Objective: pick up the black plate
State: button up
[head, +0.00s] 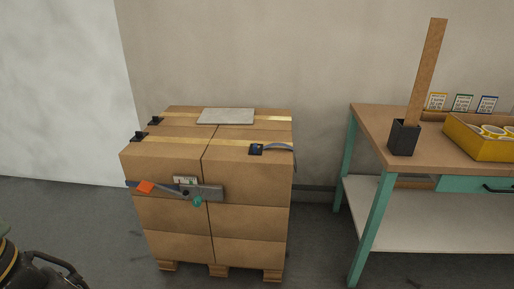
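No plate that is clearly black shows in the head view. A flat, light grey plate (227,116) lies on top of the stacked cardboard boxes (165,212), toward the back. Part of my gripper (62,268), a dark jointed piece, shows at the lower left corner, cut off by the picture edge. It is well to the left of the boxes and apart from them. Its fingertips are not clear, so I cannot tell whether it is open or shut.
Two small black clips (139,136) sit on the boxes' left edge, and a dark buckle (257,149) at the right. A grey bar with an orange grip (145,187) is at the front. A teal-legged workbench (372,125) holds a black holder (403,138) and yellow bin (478,141).

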aim_at(255, 151)
jog(key=i+l, duration=0.15)
jog(key=i, duration=0.35)
jog(key=i+l, duration=0.2)
jog(key=i, duration=0.35)
jog(key=i+l, duration=0.15)
jog(key=i, duration=0.35)
